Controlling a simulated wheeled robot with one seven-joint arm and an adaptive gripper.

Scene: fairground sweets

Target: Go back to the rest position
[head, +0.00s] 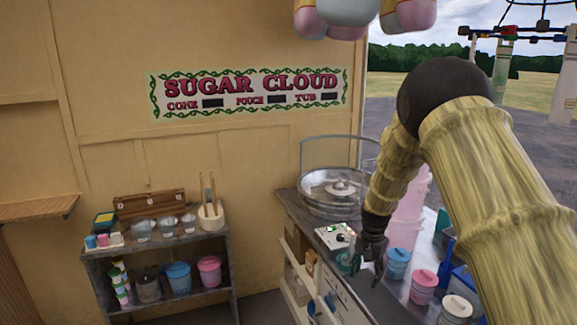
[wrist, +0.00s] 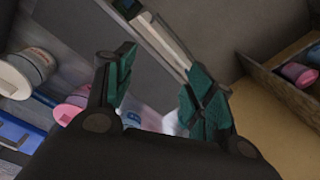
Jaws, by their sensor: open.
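My gripper (head: 368,257) hangs from my bamboo-patterned arm at the right of the head view, over the counter (head: 384,305) beside the sugar machine. In the wrist view my gripper (wrist: 165,75) shows two dark fingers with green pads, spread apart, with nothing held between them. A small control box with a green light (head: 336,236) is just left of the gripper in the head view. A blue-lidded tub (head: 397,263) is just to its right. The wrist view also shows a pink-lidded tub (wrist: 72,106) left of the fingers.
The round metal sugar machine (head: 338,190) stands at the counter's back. More lidded tubs, one pink (head: 423,286) and one white (head: 457,309), stand at the front right. A low shelf (head: 160,246) with buckets and scoops is at the left. Open floor lies between shelf and counter.

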